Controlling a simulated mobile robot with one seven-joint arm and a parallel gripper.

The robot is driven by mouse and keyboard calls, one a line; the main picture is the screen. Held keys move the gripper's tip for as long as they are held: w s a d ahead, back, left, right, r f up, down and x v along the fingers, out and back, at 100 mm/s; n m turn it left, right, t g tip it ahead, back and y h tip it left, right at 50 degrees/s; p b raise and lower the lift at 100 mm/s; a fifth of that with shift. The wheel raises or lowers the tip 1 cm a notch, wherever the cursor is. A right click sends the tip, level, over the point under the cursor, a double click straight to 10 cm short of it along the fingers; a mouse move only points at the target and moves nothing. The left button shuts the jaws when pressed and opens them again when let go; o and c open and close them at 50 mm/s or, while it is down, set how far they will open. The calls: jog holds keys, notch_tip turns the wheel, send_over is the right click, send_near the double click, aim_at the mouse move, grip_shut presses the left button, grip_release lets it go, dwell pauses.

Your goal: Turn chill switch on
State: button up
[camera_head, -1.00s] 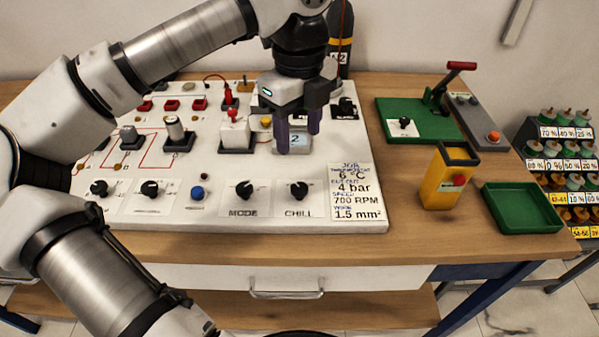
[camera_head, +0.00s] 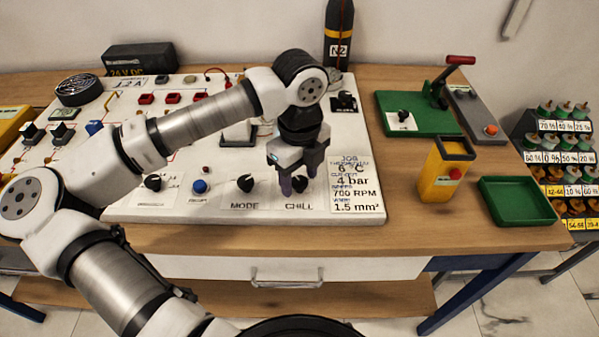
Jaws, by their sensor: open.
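The chill switch is a black knob (camera_head: 299,184) above the printed word CHILL on the front of the white panel (camera_head: 240,214). My gripper (camera_head: 293,186) is open, pointing down at the chill knob, with its dark fingers around or just in front of it. The fingers partly hide the knob, so I cannot tell its setting or whether they touch it. A similar black MODE knob (camera_head: 245,183) sits just to the left, clear of my gripper.
A job card (camera_head: 356,190) lies right of the chill knob. A blue button (camera_head: 199,186) is farther left. A yellow box (camera_head: 436,185), a green tray (camera_head: 518,203) and a green lever base (camera_head: 420,115) stand to the right. My arm covers much of the panel's middle.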

jog(key=c, duration=1)
jog(key=shift+o, duration=0.2)
jog(key=shift+f+b, duration=0.1)
jog(key=shift+b, duration=0.3)
jog(key=shift+f+m+b, duration=0.15)
jog(key=shift+m+b, duration=0.85)
jog(key=shift+b, duration=0.2)
jog(key=m+b, duration=0.6)
jog(key=m, duration=0.2)
jog(key=shift+b, duration=0.35)
jog(key=shift+r+m+b, duration=0.15)
jog(key=shift+m+b, duration=0.25)
jog(key=shift+m, duration=0.55)
jog(key=shift+r+m+b, duration=0.1)
jog(key=shift+m+b, duration=0.25)
jog(key=shift+m, duration=0.6)
